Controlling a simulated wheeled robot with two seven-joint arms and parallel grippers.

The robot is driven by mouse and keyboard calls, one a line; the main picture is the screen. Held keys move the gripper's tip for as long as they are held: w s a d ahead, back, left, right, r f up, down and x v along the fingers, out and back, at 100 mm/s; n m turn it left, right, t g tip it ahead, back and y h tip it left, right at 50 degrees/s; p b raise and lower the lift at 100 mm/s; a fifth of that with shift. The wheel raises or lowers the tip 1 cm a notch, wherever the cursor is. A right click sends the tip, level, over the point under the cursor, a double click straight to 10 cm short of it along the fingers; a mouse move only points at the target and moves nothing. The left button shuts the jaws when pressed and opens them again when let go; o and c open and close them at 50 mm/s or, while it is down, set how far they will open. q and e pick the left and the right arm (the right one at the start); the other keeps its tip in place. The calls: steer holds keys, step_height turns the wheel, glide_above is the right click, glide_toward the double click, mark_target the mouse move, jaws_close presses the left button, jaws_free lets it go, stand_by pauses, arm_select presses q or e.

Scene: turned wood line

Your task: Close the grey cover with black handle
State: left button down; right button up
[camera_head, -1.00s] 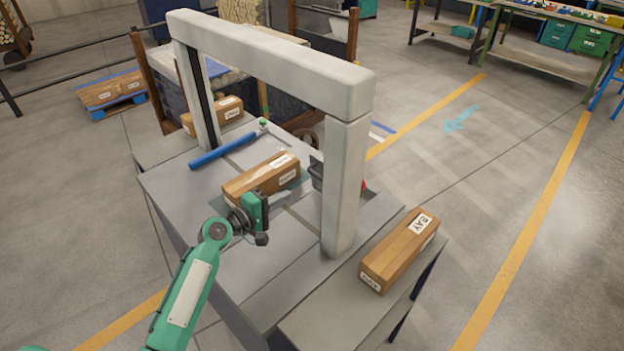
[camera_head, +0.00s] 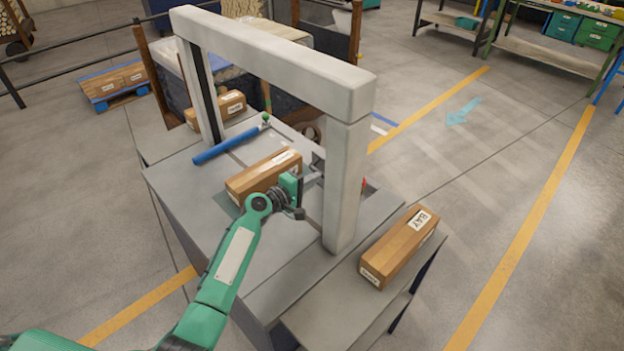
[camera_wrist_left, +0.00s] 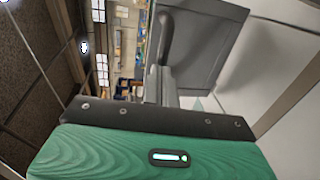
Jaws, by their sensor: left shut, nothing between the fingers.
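The grey cover (camera_wrist_left: 210,48) shows in the left wrist view as a square panel at upper right, with a dark upright handle (camera_wrist_left: 167,38) along its left side. In the head view the gate's near post and my gripper hide most of the cover. My left gripper (camera_head: 313,178) is shut and empty, beside the near post, with its fingers pointing toward the post. In the left wrist view its fingers (camera_wrist_left: 161,84) are just below the handle; I cannot tell whether they touch it. My right gripper is not in view.
A pale gate frame (camera_head: 345,185) spans the grey machine table (camera_head: 200,180). A labelled wooden block (camera_head: 262,174) lies beside my gripper, and another (camera_head: 398,248) lies on the right shelf. A blue bar (camera_head: 226,146) lies further back. Open floor is at right.

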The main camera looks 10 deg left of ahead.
mark_target(322, 169)
arm_select(q)
steer(key=shift+g+y, duration=0.4)
steer(key=shift+g, duration=0.2)
steer(key=w+d+r+p, duration=0.1)
steer(key=p, duration=0.1)
steer(key=w+d+p, duration=0.1)
steer(key=w+p, duration=0.1)
steer(key=shift+r, duration=0.4)
steer(key=shift+r+p, duration=0.1)
steer(key=shift+p, duration=0.3)
